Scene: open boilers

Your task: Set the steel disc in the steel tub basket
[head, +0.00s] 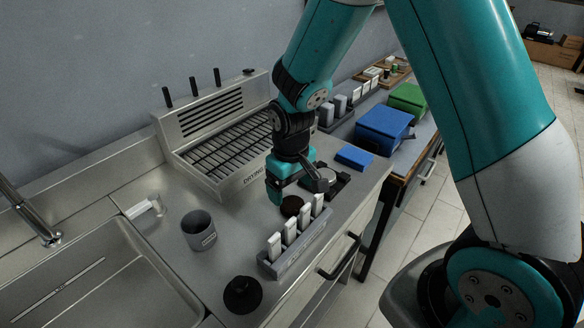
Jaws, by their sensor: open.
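My gripper (296,188) is open, pointing down over the steel counter, just right of the front end of the drying rack. A round, pale steel piece (327,174) lies in a black holder (341,184) right beside the gripper, partly hidden by it. It may be the steel disc, but I cannot tell whether it is a disc or a basket. A dark brown round piece (291,206) sits just below the gripper, behind the row of white-topped pieces. No steel tub basket can be clearly made out; the arm hides part of the counter.
A slatted steel drying rack (225,148) stands at the wall. A grey cup (198,231), a black knobbed piece (242,294) and a grey holder of white-topped pieces (297,240) stand nearer, beside the sink (100,275). Blue (384,130) and green boxes stand farther right.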

